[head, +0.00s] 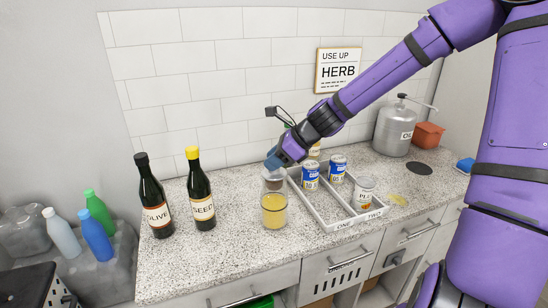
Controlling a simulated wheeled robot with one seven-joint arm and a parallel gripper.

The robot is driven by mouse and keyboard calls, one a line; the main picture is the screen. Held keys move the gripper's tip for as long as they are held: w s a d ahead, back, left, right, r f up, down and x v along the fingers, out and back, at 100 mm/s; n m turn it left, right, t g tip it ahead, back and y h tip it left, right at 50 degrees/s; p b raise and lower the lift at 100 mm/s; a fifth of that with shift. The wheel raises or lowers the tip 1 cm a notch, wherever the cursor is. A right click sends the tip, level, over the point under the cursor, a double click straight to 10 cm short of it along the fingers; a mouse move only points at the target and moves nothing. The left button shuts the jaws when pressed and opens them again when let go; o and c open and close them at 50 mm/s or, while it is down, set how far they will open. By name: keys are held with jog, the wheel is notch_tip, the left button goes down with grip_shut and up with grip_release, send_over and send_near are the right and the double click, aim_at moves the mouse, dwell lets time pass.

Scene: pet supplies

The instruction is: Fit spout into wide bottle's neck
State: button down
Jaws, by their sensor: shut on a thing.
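A wide clear bottle (274,213) with yellow liquid stands upright on the speckled counter, left of the white tray. My gripper (274,164) points down directly above its neck, with its fingers close together. A small greyish piece, seemingly the spout (274,183), shows just below the fingertips at the bottle's top. It is too small to tell whether it sits inside the neck or only above it.
Two dark bottles, OLIVE (155,200) and SEED (200,192), stand to the left. A divided white tray (337,225) holds several cans on the right. A grey metal canister (393,132) stands at the back right. The counter's front left is clear.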

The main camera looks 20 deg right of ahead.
jog(key=shift+f, duration=0.55)
jog(key=c, duration=0.7)
grip_release()
jog(key=shift+c, duration=0.2)
jog(key=v, duration=1)
jog(key=shift+d+r, duration=0.3)
jog(key=shift+s+a, duration=0.1)
jog(key=shift+s, duration=0.05)
